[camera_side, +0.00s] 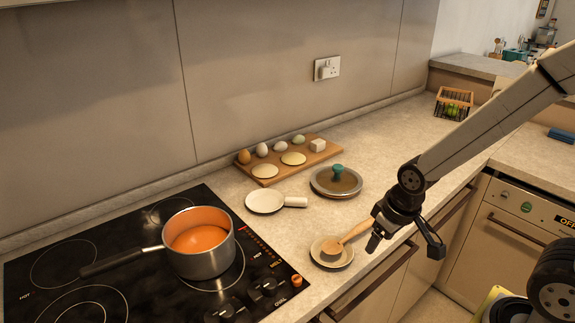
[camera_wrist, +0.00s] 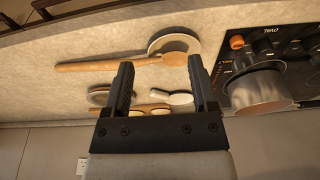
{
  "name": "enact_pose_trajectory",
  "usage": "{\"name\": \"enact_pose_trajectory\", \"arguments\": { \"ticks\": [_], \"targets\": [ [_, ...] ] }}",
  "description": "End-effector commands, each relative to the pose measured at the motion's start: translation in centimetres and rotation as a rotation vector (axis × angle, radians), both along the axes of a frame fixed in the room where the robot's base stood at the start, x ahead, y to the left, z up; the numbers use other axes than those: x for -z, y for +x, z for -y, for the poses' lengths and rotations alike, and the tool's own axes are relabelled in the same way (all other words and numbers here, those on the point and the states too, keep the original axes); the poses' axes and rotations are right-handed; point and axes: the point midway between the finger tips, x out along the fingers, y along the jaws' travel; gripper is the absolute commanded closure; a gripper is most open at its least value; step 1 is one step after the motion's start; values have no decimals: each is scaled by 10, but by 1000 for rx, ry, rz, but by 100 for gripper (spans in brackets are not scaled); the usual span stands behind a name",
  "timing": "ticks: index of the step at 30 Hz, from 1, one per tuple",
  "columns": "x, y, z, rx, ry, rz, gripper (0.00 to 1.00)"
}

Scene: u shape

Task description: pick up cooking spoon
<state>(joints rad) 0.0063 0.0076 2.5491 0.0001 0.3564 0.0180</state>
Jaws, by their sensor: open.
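The wooden cooking spoon (camera_side: 355,233) rests with its head on a small beige plate (camera_side: 319,256), its handle pointing right over the counter. In the wrist view the spoon (camera_wrist: 102,63) lies across the top, beyond my fingertips, with its head at the plate (camera_wrist: 186,41). My gripper (camera_side: 405,247) is open and empty, near the handle end by the counter's front edge in the side view. In the wrist view my gripper (camera_wrist: 161,66) has its two fingers well apart, with nothing between them. The exact height above the handle is hard to tell.
A pot (camera_side: 205,255) of orange soup stands on the black hob (camera_side: 50,290) at left. A small white pan (camera_side: 265,202), a lid (camera_side: 350,183) with a green knob and a wooden board (camera_side: 317,155) with eggs sit behind the plate.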

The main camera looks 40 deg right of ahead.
Motion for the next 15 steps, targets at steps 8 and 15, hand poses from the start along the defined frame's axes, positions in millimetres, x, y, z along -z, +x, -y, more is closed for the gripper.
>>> {"name": "enact_pose_trajectory", "arguments": {
  "ticks": [8, 15],
  "targets": [
    [0, 29, 25, 274, 43, -41, 25],
    [4, 69, 72, 721, 103, -97, 25]
  ]
}}
